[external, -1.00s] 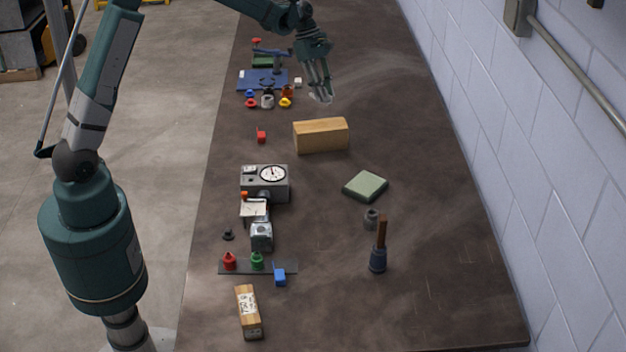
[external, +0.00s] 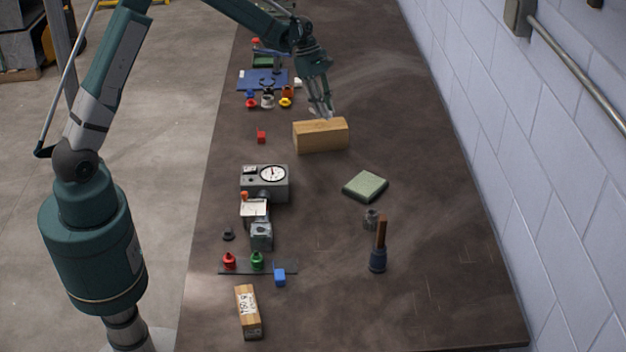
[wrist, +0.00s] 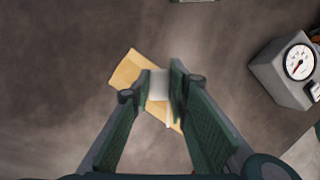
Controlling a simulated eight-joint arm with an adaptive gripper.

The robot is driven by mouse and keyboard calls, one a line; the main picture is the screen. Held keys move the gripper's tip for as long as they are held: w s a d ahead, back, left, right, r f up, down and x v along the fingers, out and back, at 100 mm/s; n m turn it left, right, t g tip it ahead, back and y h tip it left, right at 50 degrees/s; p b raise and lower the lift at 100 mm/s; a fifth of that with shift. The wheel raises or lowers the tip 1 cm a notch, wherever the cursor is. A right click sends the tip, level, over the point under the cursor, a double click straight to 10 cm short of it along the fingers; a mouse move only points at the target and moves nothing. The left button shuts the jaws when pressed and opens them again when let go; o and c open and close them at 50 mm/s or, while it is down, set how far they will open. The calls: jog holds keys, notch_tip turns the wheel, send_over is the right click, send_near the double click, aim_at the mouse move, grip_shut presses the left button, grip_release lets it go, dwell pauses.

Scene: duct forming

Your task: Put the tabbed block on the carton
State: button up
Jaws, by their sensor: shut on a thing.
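The carton is a tan box (external: 320,137) lying on the dark bench, in the upper middle of the external view. In the wrist view the carton (wrist: 127,70) shows behind and between my fingers. My gripper (external: 321,113) is shut on a small whitish block (wrist: 159,84), which I take for the tabbed block; a thin pale part sticks out below it in the wrist view. The block is over the carton in the wrist view. In the external view the fingertips are at the carton's top far edge. I cannot tell whether the block touches the carton.
A grey gauge box (external: 265,183) stands nearer and to the left. A green slab (external: 365,186) and a wooden-handled tool (external: 379,250) are to the right. A small red block (external: 261,136) and several coloured parts lie left of the carton. The bench right of the carton is clear.

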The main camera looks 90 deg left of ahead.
jog(key=shift+f, duration=1.85)
jog(key=shift+f, duration=0.2)
jog(key=o, duration=0.9)
jog(key=shift+r, duration=0.3)
jog(key=v, duration=1.2)
jog(key=shift+f, duration=0.1)
jog(key=shift+d, duration=0.1)
